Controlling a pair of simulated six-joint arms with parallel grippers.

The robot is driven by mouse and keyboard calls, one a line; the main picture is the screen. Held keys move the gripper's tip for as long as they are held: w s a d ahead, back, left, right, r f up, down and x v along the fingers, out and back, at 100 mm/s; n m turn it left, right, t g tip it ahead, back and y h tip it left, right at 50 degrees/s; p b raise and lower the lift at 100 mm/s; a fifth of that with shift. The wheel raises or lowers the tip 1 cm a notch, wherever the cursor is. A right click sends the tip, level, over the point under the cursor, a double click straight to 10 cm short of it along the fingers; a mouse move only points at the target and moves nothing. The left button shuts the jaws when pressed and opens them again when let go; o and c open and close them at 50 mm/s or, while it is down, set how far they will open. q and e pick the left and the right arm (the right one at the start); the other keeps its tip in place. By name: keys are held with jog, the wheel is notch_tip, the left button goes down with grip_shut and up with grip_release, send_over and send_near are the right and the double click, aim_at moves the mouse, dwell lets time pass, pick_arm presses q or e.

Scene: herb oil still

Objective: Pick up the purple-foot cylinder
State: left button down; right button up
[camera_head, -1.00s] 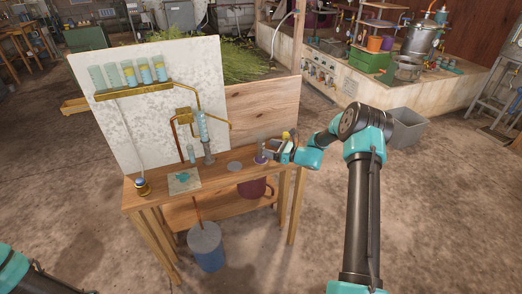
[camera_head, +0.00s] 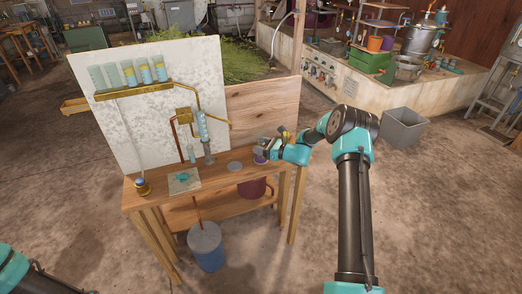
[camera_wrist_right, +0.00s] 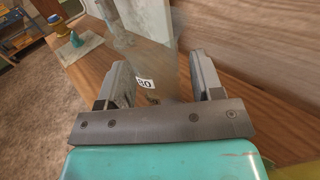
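The purple-foot cylinder (camera_head: 260,158) stands upright at the right end of the wooden bench, its purple foot low on the bench top. My right gripper (camera_head: 262,149) is at its upper part and hides much of it in the head view. In the right wrist view, a clear glass body (camera_wrist_right: 158,60) with a white label reading about "80" lies between the fingers of my right gripper (camera_wrist_right: 163,82). The fingers are wide apart, with a narrow strip of wood showing beside the right finger. My left gripper is out of view; only part of my left arm shows.
A grey disc (camera_head: 234,166) lies on the bench left of the cylinder. Another glass cylinder (camera_head: 208,150) stands near the white panel (camera_head: 150,125). A pale tile (camera_head: 184,182) with a teal item is further left. A wooden backboard (camera_head: 262,110) rises behind the right end.

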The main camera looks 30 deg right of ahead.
aim_at(264, 140)
jog(key=c, duration=0.9)
jog(key=shift+r, duration=0.5)
jog(key=r, duration=0.2)
jog(key=shift+s+a+r, duration=0.1)
jog(key=shift+s+r, duration=0.1)
jog(key=shift+r, duration=0.15)
jog(key=s+a+r, duration=0.1)
jog(key=s+a, duration=0.7)
jog(key=s, duration=0.5)
jog(key=shift+s+r, duration=0.15)
jog(key=shift+a, duration=0.1)
